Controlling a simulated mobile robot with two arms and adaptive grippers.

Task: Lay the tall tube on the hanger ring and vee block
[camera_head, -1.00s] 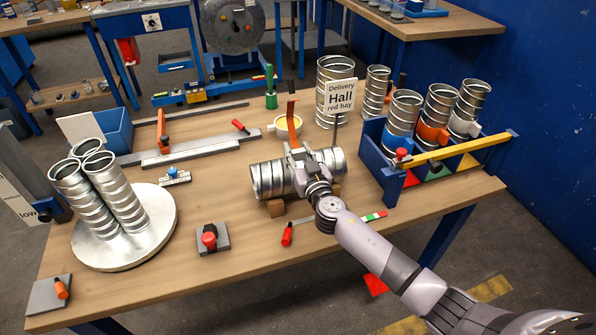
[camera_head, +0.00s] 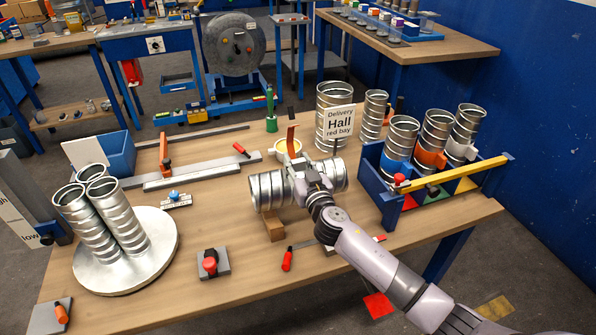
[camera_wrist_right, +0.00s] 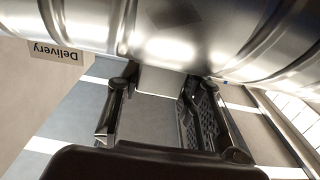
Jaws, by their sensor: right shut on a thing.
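My right gripper (camera_head: 306,170) is shut on a long ribbed metal tube (camera_head: 267,190) near its middle. The tube lies roughly level, left to right, and fills the top of the right wrist view (camera_wrist_right: 165,35). A brown wooden block (camera_head: 274,230), which looks like the vee block, stands under the tube's left part. I cannot tell whether they touch. An orange-red upright strap (camera_head: 291,140) with a cream ring (camera_head: 283,150), which looks like the hanger ring, stands just behind the tube. My left gripper is not in view.
A blue rack (camera_head: 371,175) with several tubes and a yellow bar (camera_head: 455,174) stands right. Two more tubes (camera_head: 335,99) stand behind the "Delivery Hall red bay" sign (camera_head: 340,122). A round silver plate (camera_head: 160,240) holds three leaning tubes at left.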

